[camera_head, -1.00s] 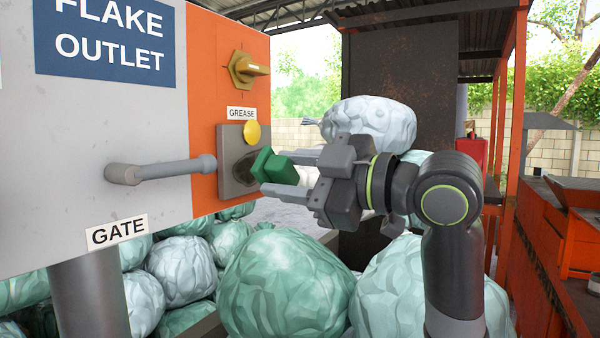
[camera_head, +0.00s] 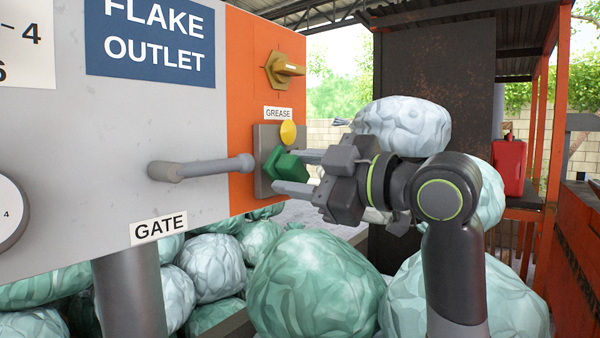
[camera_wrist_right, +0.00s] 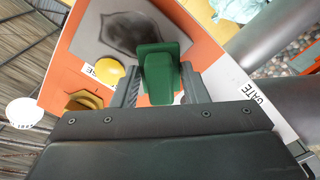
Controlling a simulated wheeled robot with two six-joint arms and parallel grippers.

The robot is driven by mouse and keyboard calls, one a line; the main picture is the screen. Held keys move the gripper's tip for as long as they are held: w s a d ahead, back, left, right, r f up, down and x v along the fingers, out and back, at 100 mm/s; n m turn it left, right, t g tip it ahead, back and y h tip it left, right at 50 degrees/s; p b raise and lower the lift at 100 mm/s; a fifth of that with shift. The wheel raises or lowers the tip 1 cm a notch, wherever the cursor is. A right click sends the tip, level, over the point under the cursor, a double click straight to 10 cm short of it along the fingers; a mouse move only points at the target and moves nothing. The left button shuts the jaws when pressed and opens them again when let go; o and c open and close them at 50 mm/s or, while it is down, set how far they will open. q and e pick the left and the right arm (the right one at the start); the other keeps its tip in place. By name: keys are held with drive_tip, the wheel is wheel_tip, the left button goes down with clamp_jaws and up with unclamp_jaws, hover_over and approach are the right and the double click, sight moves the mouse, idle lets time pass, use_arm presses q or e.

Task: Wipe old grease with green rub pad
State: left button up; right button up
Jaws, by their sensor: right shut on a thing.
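My right gripper (camera_head: 300,171) is shut on the green rub pad (camera_head: 284,164) in front of the grey grease plate (camera_head: 264,186) on the orange panel. In the right wrist view the pad (camera_wrist_right: 160,72) sits between the fingers of the right gripper (camera_wrist_right: 158,85). The old grease (camera_wrist_right: 135,33) is a dark patch on the grey plate there, beyond the pad. In the head view the pad covers most of this patch. I cannot tell whether the pad touches the plate. A yellow round cap (camera_head: 288,133) sits at the plate's top. My left gripper is not in view.
The grey gate handle (camera_head: 200,168) sticks out left of the plate. Large wrapped bales (camera_head: 315,285) fill the space below. A red can (camera_head: 509,165) stands at the right.

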drive_tip(key=shift+x, duration=0.95)
drive_tip(key=shift+w+d, duration=0.1)
drive_tip(key=w+d+p, duration=0.2)
drive_tip(key=w+d, duration=0.2)
drive_tip(key=w, duration=0.2)
drive_tip(key=shift+d, duration=0.15)
idle(0.6)
